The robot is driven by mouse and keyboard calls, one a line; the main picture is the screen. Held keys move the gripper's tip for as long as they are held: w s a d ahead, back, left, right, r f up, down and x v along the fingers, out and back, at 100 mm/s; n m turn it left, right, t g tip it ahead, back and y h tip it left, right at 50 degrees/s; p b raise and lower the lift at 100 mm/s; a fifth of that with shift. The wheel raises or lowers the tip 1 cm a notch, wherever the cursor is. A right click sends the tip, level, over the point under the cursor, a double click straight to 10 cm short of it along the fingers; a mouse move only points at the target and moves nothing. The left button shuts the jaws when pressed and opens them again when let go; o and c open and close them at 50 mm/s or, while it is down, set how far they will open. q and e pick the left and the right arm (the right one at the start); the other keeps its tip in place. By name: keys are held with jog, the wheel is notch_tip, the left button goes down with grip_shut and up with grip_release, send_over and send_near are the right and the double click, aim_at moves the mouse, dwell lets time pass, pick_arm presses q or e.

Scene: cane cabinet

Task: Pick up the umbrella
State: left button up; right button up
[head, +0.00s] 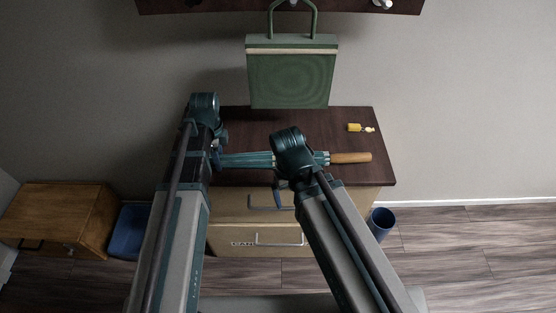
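The umbrella lies flat across the dark top of the cabinet, with a folded teal body (245,160) and a tan wooden handle (350,157) pointing right. My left gripper (217,153) is near the left end of the teal body, mostly hidden by my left arm. I cannot tell whether it touches the umbrella or whether its fingers are open. My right arm crosses over the umbrella near the handle and hides part of it. Only a small part of my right gripper (281,185) shows below that joint, at the cabinet's front edge, and its fingers cannot be made out.
The cabinet top (355,177) also holds a small yellow item (355,127) at the back right. A green bag or case (290,80) is behind, under a dark shelf (230,6). A wooden cabinet (50,212) and blue bins (128,230) (381,223) stand on the floor.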

pick_arm(q)
grip_shut()
